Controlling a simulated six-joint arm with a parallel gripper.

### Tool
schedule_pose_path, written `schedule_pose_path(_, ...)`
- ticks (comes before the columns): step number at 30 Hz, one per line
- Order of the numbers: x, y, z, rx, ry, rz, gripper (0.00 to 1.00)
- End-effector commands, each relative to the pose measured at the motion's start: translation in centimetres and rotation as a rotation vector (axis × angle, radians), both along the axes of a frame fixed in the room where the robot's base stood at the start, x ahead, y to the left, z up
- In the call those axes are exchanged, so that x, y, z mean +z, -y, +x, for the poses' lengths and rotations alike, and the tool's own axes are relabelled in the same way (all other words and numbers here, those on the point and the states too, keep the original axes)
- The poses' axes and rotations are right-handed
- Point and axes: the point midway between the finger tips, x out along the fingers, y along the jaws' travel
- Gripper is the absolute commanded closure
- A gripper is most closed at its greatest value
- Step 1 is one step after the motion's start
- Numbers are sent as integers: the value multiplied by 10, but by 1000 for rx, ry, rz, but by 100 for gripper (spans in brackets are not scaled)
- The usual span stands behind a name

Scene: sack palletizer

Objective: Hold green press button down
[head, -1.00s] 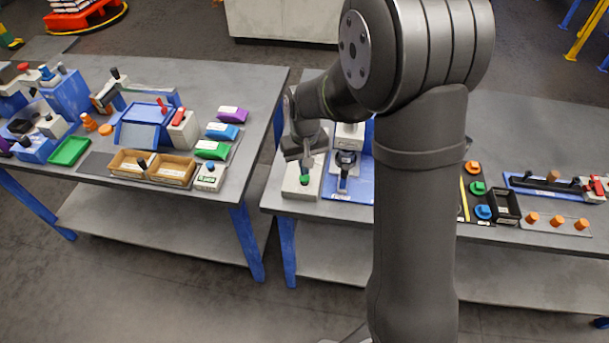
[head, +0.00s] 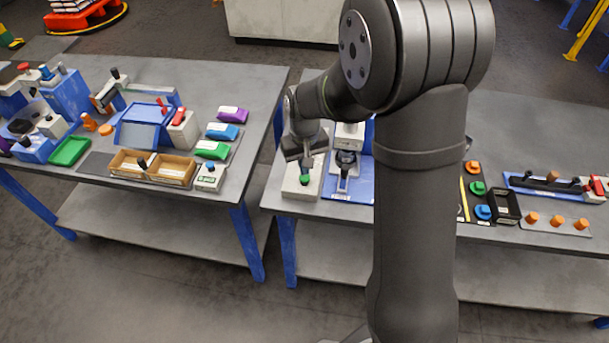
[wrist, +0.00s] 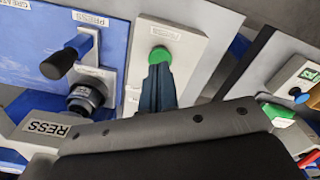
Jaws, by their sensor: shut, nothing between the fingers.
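The green press button (head: 304,180) sits on a pale box (head: 303,190) at the front left of the right-hand table. In the wrist view the green button (wrist: 161,54) shows just beyond the tips of my gripper (wrist: 157,72). My gripper (head: 306,169) is shut and empty, pointing down over the button. Its fingertips overlap the edge of the button in the wrist view. I cannot tell whether they touch it or whether the button is pressed in.
The press (head: 346,160) with a black handle stands on a blue base right beside the button box; its black-knobbed lever (wrist: 60,64) shows in the wrist view. A gap separates this table from the left table, where a small box with a blue button (head: 210,177) stands.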

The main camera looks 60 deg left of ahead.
Motion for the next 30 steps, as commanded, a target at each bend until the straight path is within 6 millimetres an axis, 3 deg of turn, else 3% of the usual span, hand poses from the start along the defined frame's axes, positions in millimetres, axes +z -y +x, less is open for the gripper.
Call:
schedule_pose_path(17, -2, 0, 0, 0, 0, -1, 100)
schedule_pose_path(30, -26, 0, 0, 0, 0, -1, 100)
